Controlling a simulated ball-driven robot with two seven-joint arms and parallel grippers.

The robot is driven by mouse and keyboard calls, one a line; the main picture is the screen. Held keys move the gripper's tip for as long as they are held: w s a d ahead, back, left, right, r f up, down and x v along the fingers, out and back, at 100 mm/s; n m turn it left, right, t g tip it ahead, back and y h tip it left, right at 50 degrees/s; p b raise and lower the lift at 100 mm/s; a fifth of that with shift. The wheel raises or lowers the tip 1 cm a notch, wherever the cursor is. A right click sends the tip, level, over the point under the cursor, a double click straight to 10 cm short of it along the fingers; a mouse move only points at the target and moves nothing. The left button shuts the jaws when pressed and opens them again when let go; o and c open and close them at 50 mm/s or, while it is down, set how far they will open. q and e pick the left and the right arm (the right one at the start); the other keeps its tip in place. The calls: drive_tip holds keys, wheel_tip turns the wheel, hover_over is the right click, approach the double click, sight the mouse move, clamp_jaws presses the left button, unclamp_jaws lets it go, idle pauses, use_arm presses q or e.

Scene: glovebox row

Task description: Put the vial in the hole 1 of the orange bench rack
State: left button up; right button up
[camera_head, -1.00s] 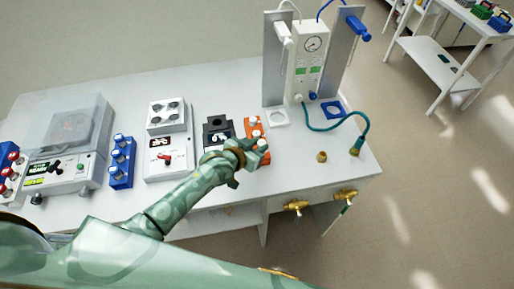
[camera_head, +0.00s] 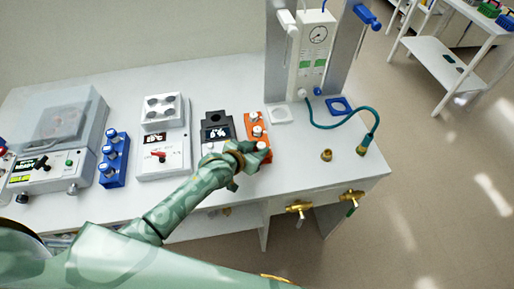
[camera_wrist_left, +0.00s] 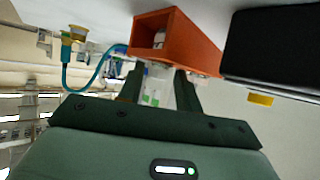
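The orange bench rack (camera_head: 247,125) stands on the table, right of the black device, with white-capped vials in a row in it. My left gripper (camera_head: 251,158) is at the rack's near end, its fingers around a white-capped vial (camera_head: 262,146). In the left wrist view the rack (camera_wrist_left: 198,42) is just past the fingertips. A clear, whitish vial (camera_wrist_left: 159,80) shows between the fingers (camera_wrist_left: 160,84), which look closed on it. Its lower end, and whether it sits in a hole, cannot be made out. My right gripper is out of view.
The black device (camera_head: 217,133) stands close on the rack's left. A white gauge stand (camera_head: 313,60) with a teal hose (camera_head: 340,124) is behind and right. A blue rack (camera_head: 113,160) is further left. The table's front edge is near the gripper.

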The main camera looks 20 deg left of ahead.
use_arm(q)
drive_tip(key=shift+o, duration=0.6)
drive_tip(key=shift+r, duration=0.1)
drive_tip(key=shift+s+r, duration=0.2)
drive_tip(key=shift+s, duration=0.05)
drive_tip(key=p+v, duration=0.3)
drive_tip(key=v, duration=0.8)
drive_tip(key=shift+s, duration=0.25)
